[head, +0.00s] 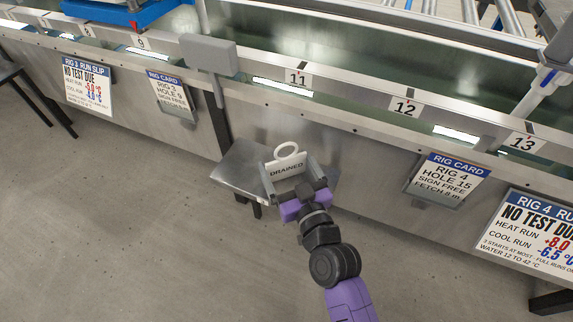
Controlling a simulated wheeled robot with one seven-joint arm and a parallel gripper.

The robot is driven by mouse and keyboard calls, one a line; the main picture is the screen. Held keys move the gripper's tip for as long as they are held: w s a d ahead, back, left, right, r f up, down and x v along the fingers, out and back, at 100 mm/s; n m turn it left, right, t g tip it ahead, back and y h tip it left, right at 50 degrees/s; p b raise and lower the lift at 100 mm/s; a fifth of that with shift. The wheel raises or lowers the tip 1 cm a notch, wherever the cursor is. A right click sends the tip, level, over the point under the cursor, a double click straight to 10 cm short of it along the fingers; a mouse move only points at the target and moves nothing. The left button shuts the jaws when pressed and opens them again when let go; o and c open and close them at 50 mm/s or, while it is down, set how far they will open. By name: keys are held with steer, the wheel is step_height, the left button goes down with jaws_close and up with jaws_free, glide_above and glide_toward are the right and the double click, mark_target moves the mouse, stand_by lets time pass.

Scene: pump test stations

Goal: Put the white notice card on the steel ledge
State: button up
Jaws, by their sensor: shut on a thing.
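The white notice card (287,168) reads "DRAINED" and has a white ring at its top. My gripper (289,184) is shut on the card, with one finger at each side of it. The steel ledge (240,174) is a small grey shelf on the front of the long steel tank. The card appears over the ledge in the head view. I cannot tell whether its lower edge touches the ledge, as my gripper hides that part.
The steel tank front (330,140) runs behind the ledge, with numbered places 11 (299,78), 12 (404,107) and 13 (522,142) on its rim. A grey box (209,55) sits on the rim. The floor (120,220) at left is clear.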

steer(key=o, duration=1.1)
steer(key=shift+r, duration=0.15)
steer(key=b+v, duration=0.1)
steer(key=v, duration=1.1)
